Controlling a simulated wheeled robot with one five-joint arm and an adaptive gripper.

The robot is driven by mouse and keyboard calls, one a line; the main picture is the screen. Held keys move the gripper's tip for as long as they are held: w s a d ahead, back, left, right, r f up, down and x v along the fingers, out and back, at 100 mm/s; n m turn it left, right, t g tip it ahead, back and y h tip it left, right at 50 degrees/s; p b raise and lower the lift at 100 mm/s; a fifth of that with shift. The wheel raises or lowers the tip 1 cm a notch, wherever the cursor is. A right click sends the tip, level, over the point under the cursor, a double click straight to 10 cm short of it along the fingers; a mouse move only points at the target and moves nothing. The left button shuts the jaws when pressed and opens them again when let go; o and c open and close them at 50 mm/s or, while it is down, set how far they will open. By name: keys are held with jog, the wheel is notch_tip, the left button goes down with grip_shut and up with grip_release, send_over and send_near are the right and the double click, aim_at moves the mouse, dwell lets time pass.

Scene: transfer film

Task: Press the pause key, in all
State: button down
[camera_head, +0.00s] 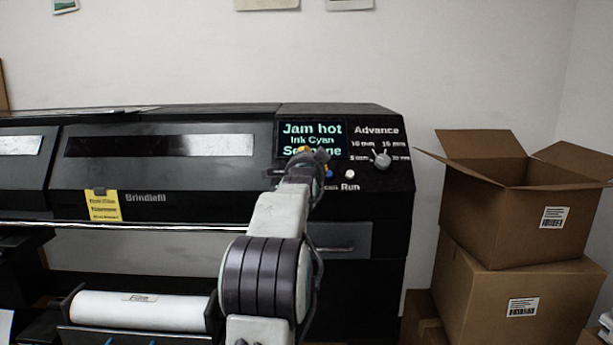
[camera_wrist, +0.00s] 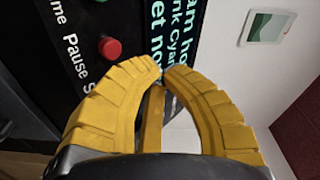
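The printer's control panel (camera_head: 365,180) is at the right end of the black machine. In the wrist view, turned sideways, a round red key (camera_wrist: 110,48) stands beside the word "Pause" (camera_wrist: 76,60). This key is hidden behind my arm in the head view. My gripper (camera_head: 312,154) is in front of the panel, over the lower part of the screen (camera_head: 310,134). In the wrist view, the yellow fingers of my gripper (camera_wrist: 165,69) curve together at their tips, with nothing held. The tips appear beside the red key, toward the screen; contact with the panel cannot be told.
A blue key (camera_head: 329,174), a white key (camera_head: 350,174) near "Run" and a grey "Advance" knob (camera_head: 382,160) are to the right of my gripper. A white film roll (camera_head: 140,311) lies at lower left.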

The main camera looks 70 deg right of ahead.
jog(key=shift+s+a+r+b, duration=0.2)
jog(key=shift+a+r+b, duration=0.1)
jog(key=shift+a+r, duration=0.4)
dwell(0.8)
